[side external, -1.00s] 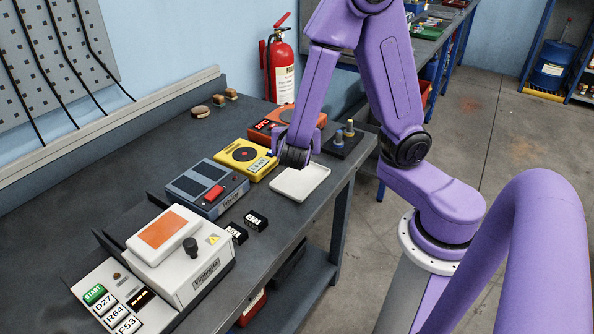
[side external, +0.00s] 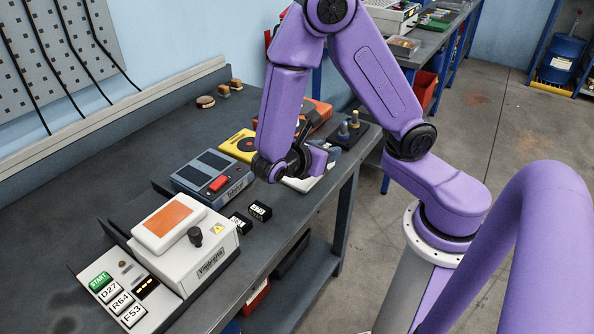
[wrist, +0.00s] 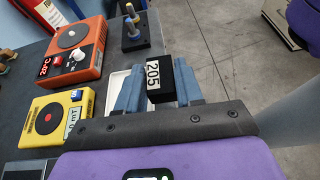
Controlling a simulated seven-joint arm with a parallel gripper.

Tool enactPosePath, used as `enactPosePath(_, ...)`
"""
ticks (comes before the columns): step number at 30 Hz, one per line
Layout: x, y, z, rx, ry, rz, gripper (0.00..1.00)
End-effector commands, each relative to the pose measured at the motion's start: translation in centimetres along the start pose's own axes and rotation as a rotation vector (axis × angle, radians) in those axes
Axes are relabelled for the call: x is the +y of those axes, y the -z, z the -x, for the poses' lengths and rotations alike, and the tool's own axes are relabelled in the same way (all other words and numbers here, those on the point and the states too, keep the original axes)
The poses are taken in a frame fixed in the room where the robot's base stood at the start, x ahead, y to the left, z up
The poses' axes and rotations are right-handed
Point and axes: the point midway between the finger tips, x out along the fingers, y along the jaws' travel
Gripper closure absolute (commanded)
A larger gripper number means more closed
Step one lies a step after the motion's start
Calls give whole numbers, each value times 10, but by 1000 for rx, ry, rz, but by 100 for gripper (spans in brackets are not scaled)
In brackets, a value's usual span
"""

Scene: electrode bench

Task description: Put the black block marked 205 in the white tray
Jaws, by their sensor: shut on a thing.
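The black block (wrist: 160,78), with a white label reading 205, is held between the blue fingers of my gripper (wrist: 158,84) in the wrist view. My gripper also shows in the side view (side external: 330,153), turned toward the right; the block is not clear there. The white tray (side external: 303,184) lies on the bench below my gripper and is partly hidden by it. In the wrist view, part of the tray (wrist: 117,90) shows beyond and to the left of the left finger. The block looks above the tray, but the height is hard to tell.
Two other black blocks (side external: 260,211) sit near the bench edge by the white machine (side external: 190,245). A blue-grey device (side external: 212,180), a yellow device (wrist: 52,118) and an orange device (wrist: 75,55) stand nearby. A dark stand with posts (wrist: 133,35) is beyond the tray.

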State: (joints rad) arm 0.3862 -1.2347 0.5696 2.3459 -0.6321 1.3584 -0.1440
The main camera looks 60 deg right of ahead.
Motion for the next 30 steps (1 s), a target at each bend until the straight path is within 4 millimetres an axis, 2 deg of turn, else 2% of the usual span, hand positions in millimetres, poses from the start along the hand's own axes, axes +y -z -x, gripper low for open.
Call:
enactPosePath(5,38,15,-10,-2,5,-2,100)
enactPosePath(15,73,54,-29,-1,0,0,100)
enactPosePath(23,84,66,-34,-1,0,1,100)
enactPosePath(30,85,91,-44,-2,-2,3,100)
